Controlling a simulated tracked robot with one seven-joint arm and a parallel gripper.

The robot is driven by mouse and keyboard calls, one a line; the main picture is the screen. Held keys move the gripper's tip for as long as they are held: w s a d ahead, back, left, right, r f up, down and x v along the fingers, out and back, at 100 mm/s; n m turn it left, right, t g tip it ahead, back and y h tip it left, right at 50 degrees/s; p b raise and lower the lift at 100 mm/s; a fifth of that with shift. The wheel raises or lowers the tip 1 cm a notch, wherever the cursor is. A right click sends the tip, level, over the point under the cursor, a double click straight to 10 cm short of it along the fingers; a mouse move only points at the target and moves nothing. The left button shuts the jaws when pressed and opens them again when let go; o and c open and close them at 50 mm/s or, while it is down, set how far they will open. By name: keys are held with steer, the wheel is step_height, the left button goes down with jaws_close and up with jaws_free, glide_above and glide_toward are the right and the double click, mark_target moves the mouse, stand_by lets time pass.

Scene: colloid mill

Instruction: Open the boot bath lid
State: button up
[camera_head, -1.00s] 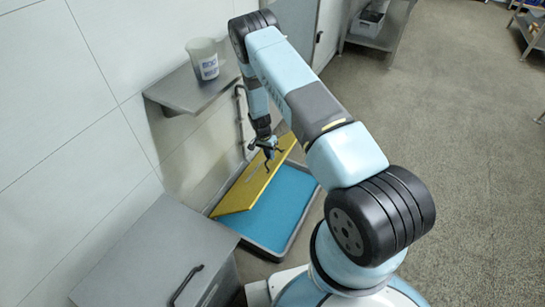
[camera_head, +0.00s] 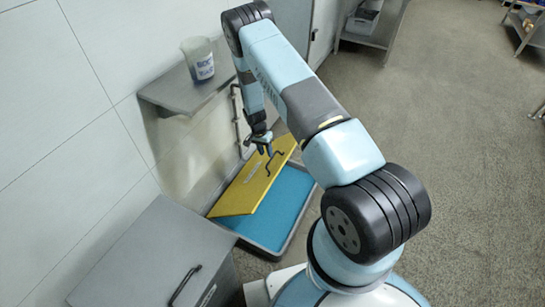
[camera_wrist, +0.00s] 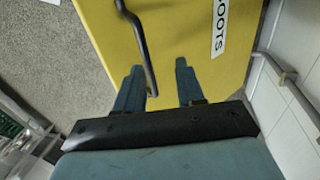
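The yellow boot bath lid (camera_head: 246,190) stands tilted up over the tray, leaning toward the wall, with blue showing in the boot bath (camera_head: 275,205) beneath it. Its dark bar handle (camera_head: 273,163) is on the upper face. In the wrist view, the lid (camera_wrist: 185,35) fills the middle, with a "BOOTS" label at right. The handle (camera_wrist: 138,38) runs down beside the left finger, its lower end showing between the fingers. My gripper (camera_wrist: 159,66) is open, with its fingers apart; it also shows close to the handle in the head view (camera_head: 265,150). Contact with the lid or handle cannot be told.
A wall shelf (camera_head: 180,95) with a labelled cup (camera_head: 198,60) is left of my arm. A grey cabinet (camera_head: 150,255) with a dark handle stands in front of the bath. A vertical pipe (camera_head: 236,115) runs along the wall. The floor (camera_head: 450,130) at right is open.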

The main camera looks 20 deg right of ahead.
steer(key=s+r, duration=1)
steer(key=s, duration=0.4)
steer(key=shift+d+r, duration=0.35)
steer(key=shift+r, duration=0.05)
step_height(320, 180, up, 35)
steer(key=s+n+t+y, duration=0.1)
steer(key=n+t+y, duration=0.1)
steer(key=n+t, duration=0.15)
steer(key=s+d+r+n+t, duration=0.3)
steer(key=s+r+n+t, duration=0.1)
steer(key=s+r, duration=1.6)
steer(key=s+n, duration=0.1)
steer(key=s, duration=0.2)
steer(key=shift+r, duration=0.4)
steer(key=shift+w, duration=0.1)
